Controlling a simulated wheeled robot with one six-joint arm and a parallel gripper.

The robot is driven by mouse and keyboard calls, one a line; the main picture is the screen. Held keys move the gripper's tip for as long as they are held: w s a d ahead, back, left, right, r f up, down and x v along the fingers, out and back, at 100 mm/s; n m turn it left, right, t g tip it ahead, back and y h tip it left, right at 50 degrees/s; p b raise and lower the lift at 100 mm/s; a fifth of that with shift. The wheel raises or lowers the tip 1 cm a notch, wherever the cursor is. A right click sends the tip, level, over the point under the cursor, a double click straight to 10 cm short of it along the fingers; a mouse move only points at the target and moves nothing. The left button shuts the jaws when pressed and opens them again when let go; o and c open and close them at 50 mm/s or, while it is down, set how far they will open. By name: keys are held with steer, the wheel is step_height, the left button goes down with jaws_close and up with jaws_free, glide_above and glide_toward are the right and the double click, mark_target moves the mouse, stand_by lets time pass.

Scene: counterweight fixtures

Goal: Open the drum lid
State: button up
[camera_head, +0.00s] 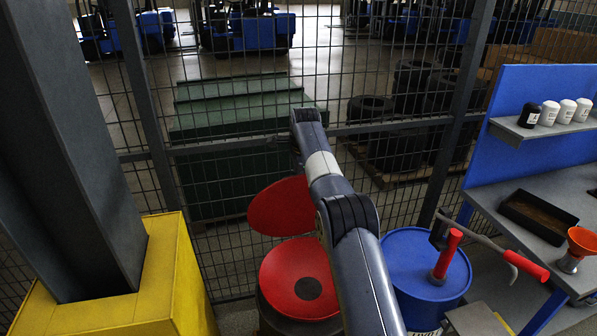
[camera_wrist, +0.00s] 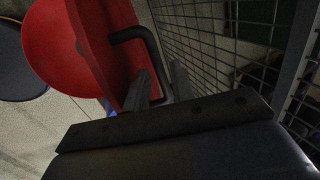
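The dark drum (camera_head: 268,318) stands at bottom centre of the head view, partly hidden by my arm, with a red dished top (camera_head: 292,262) with a dark round hole. Its round red lid (camera_head: 280,207) is raised, tilted steeply up behind the top; its right edge is behind my arm. In the wrist view the lid (camera_wrist: 103,45) is seen nearly edge-on, with a bent dark handle (camera_wrist: 146,38). The red dished top (camera_wrist: 55,45) is to its left. My gripper (camera_wrist: 162,88) has its fingers close together on either side of the handle; the head view hides them.
A wire mesh fence (camera_head: 250,140) runs close behind the drum. A blue drum (camera_head: 412,262) with a red-handled tool stands right of my arm. A yellow block (camera_head: 165,285) with a dark column is at left. A blue-backed workbench (camera_head: 500,205) is at right.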

steer(key=shift+o, duration=0.8)
steer(key=v, duration=1)
steer(key=shift+s+r, duration=0.15)
steer(key=shift+r, duration=0.25)
